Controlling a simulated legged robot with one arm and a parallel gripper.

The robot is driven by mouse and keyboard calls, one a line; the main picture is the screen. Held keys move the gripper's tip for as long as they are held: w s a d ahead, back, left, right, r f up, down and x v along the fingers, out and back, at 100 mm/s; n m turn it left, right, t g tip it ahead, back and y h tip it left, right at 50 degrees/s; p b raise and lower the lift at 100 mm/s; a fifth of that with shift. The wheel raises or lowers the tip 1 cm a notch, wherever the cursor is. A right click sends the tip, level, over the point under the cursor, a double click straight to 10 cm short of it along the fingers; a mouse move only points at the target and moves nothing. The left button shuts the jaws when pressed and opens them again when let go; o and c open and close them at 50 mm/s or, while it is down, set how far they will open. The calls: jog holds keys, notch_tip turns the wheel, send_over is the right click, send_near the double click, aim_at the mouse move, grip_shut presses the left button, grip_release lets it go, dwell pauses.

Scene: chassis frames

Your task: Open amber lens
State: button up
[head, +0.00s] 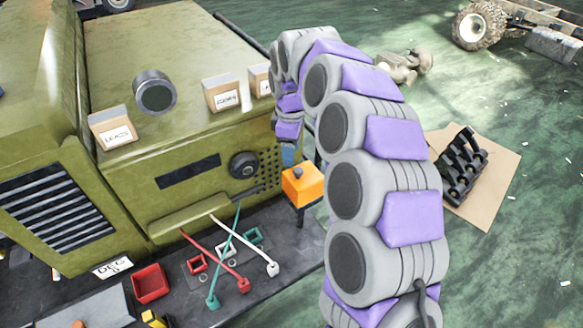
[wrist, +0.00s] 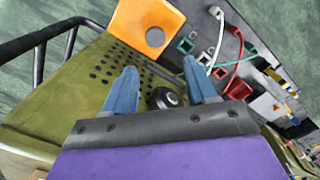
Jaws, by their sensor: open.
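The amber lens (head: 302,184) looks like an orange block with a small dark knob on top. It sits on a thin dark post at the right front corner of the olive machine. In the wrist view the amber lens (wrist: 140,20) is at the top, with a round grey spot on its face. My gripper (wrist: 158,68) has its two blue fingers apart with nothing between them. The amber lens lies beyond the fingertips, apart from them. In the head view my gripper (head: 289,156) is mostly hidden by my arm, just above the amber lens.
The olive machine (head: 190,60) has a dark round knob (head: 243,165) and perforated panel. Small labelled boxes (head: 222,94) stand on it. Red, white and teal cables (head: 215,260) hang over the dark bench. A black rack (head: 462,165) lies on cardboard at right, with open green floor around.

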aim_at(298, 170)
jog(key=d+f, duration=0.1)
jog(key=f, duration=0.1)
jog(key=d+f, duration=0.1)
jog(key=f, duration=0.1)
jog(key=d+f, duration=0.1)
jog(key=f, duration=0.1)
jog(key=shift+d+b, duration=0.3)
jog(key=shift+b, duration=0.1)
jog(key=shift+a+f, duration=0.35)
jog(key=shift+a, duration=1.2)
jog(key=shift+c, duration=0.3)
jog(key=d, duration=0.2)
jog(key=shift+d+r, duration=0.15)
jog(key=shift+d, duration=0.15)
jog(key=c, duration=0.6)
jog(key=shift+a, duration=0.15)
jog(key=c, duration=0.3)
jog(key=shift+a, duration=0.35)
grip_shut()
